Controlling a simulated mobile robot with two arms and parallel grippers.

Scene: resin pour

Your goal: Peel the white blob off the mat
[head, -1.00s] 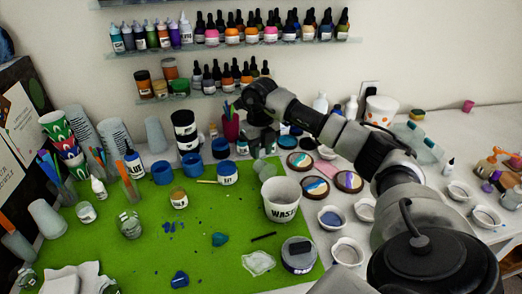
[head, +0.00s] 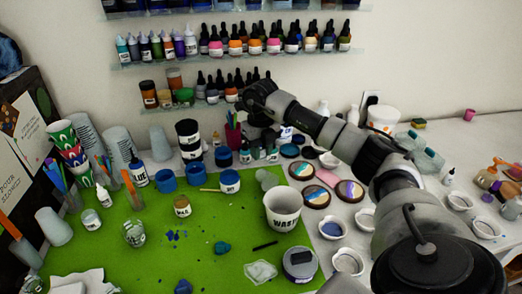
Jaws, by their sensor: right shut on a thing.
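The white blob (head: 261,271) is a flat, pale, irregular patch lying on the green mat (head: 215,262), near its front right part. Nothing covers it. My right arm reaches in from the lower right to the back of the table. My right gripper (head: 256,128) is there, dark and small, above small bottles behind the mat and far from the blob. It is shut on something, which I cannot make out. My left gripper is not in view.
A dark stick (head: 264,245) and a teal blob (head: 222,248) lie near. Cups and bottles crowd the mat's back and left.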

